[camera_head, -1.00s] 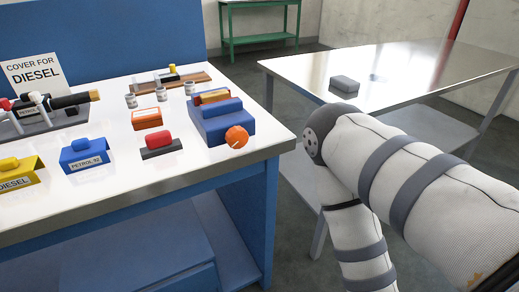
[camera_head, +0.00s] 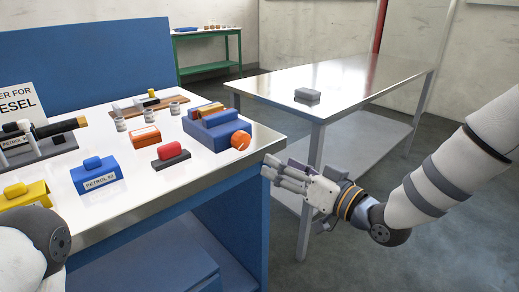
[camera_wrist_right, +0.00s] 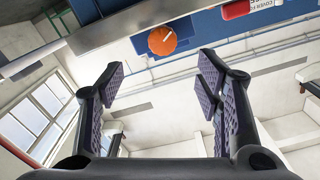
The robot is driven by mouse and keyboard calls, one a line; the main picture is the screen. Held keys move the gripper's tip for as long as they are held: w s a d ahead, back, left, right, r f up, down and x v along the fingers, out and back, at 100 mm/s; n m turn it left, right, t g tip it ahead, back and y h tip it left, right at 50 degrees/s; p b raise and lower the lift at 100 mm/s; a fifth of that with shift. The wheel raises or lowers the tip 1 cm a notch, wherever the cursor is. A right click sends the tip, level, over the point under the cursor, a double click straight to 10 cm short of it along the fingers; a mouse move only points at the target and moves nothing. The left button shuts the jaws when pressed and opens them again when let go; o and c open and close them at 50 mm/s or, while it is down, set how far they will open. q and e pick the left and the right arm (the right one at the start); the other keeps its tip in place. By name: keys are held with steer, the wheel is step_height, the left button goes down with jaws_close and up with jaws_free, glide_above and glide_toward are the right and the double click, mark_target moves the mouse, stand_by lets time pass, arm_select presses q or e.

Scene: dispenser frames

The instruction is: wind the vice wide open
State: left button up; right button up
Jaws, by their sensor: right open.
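The blue vice (camera_head: 212,134) stands at the right end of the steel-topped bench, with an orange round knob (camera_head: 240,140) on its front. A tan piece (camera_head: 207,110) shows between its blue parts; the exact gap of the jaws is hard to tell. My right gripper (camera_head: 277,174) is just off the bench's right edge, right of and a little below the knob in the head view, apart from it. In the right wrist view the gripper (camera_wrist_right: 160,78) is open and empty, with the knob (camera_wrist_right: 162,41) ahead between its fingertips. My left gripper is out of view.
On the bench (camera_head: 205,168) are a red-topped block (camera_head: 170,153), an orange box (camera_head: 146,137), a blue petrol cover (camera_head: 96,176), a yellow cover (camera_head: 25,195) and several small cans. A steel table (camera_head: 345,80) with a grey block (camera_head: 307,95) stands behind right.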

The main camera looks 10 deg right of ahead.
mark_target(244, 142)
steer(key=x, duration=0.3)
steer(key=b+x, duration=0.1)
steer(key=x, duration=0.7)
steer(key=shift+w+a+r, duration=0.15)
steer(key=shift+a+r, duration=0.1)
steer(key=shift+w+a+r, duration=0.1)
steer(key=shift+w+a, duration=0.1)
steer(key=shift+w, duration=0.1)
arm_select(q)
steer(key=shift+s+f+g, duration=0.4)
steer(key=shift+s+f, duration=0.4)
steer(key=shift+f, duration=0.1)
